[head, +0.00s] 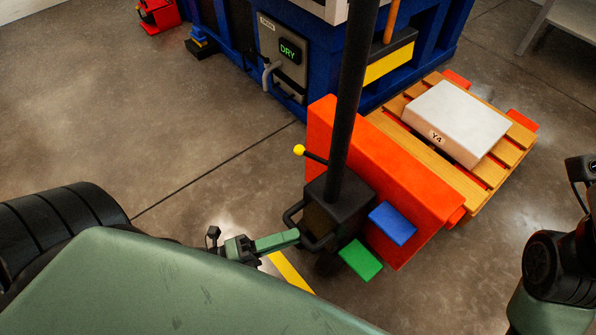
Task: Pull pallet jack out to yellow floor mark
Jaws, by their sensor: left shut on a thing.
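The pallet jack (345,155) has an orange body, a black mast, a yellow-knobbed lever, and blue and green pedals. Its forks run under a wooden pallet (400,107) that carries a white block (458,118) labelled Y4. My left gripper (293,237) is shut on the dark handle loop (322,243) at the near left side of the jack's black base. The yellow floor mark (291,273) shows just below that gripper, close to the jack's base. Part of the mark is hidden by my own green body. My right arm is at the right edge, its fingers out of view.
A blue machine (235,35) with a grey panel reading DRY (288,52) stands just behind the jack. A red object (159,14) is at the top left. A pale table (570,30) stands at the top right. The concrete floor at left is clear.

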